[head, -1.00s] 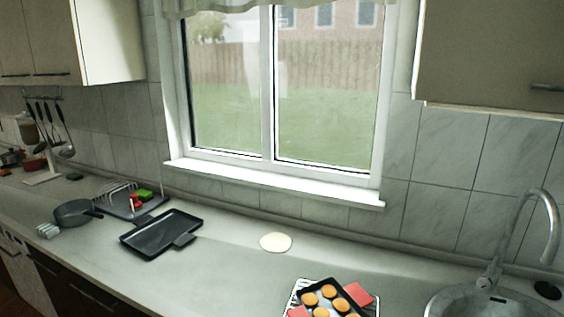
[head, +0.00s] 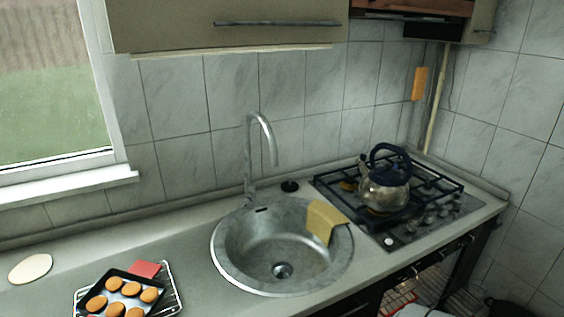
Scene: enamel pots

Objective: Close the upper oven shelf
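The oven sits under the gas hob (head: 440,228) at the right end of the counter. Its front is open and partly visible at the bottom edge. A wire shelf with something red on it (head: 398,301) shows low in the opening. A second wire rack (head: 463,303) is visible further right. I cannot tell from this angle which rack is the upper shelf or how far it is pulled out. Neither of my grippers is in view.
A kettle (head: 385,187) stands on the hob. Left of it is a round sink (head: 240,255) with a yellow cloth (head: 324,220) over its rim. A baking tray of round orange pastries (head: 131,288) sits on a wire rack at lower left. A pale round disc (head: 30,268) lies nearby.

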